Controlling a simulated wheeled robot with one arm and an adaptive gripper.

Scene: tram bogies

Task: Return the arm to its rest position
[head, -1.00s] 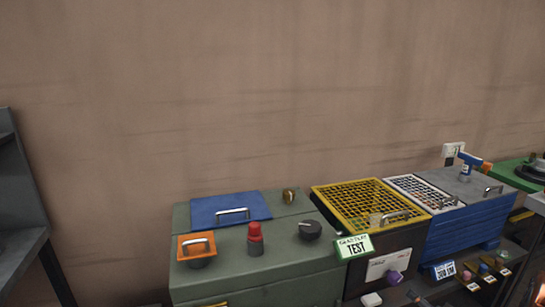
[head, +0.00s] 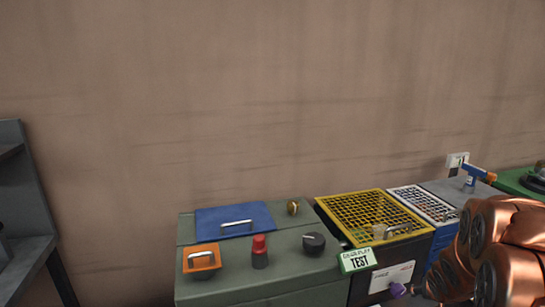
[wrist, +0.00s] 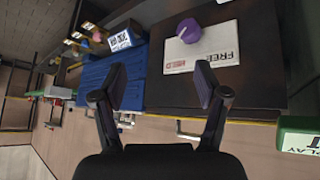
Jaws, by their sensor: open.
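My gripper (wrist: 160,85) shows in the wrist view with its two dark fingers spread apart and nothing between them. Behind the fingers are a blue box (wrist: 95,85) and a dark panel with a white label and a purple knob (wrist: 188,31). In the head view my copper-coloured arm is at the lower right, in front of the blue box, and the gripper itself cannot be made out there.
A grey-green cabinet (head: 255,274) carries a blue lid (head: 233,215), an orange handled piece (head: 202,259), a red knob (head: 260,250) and a black knob (head: 313,243). A yellow grid cover (head: 360,212) and a green TEST sign (head: 357,260) are to its right. A grey shelf (head: 30,200) stands at left.

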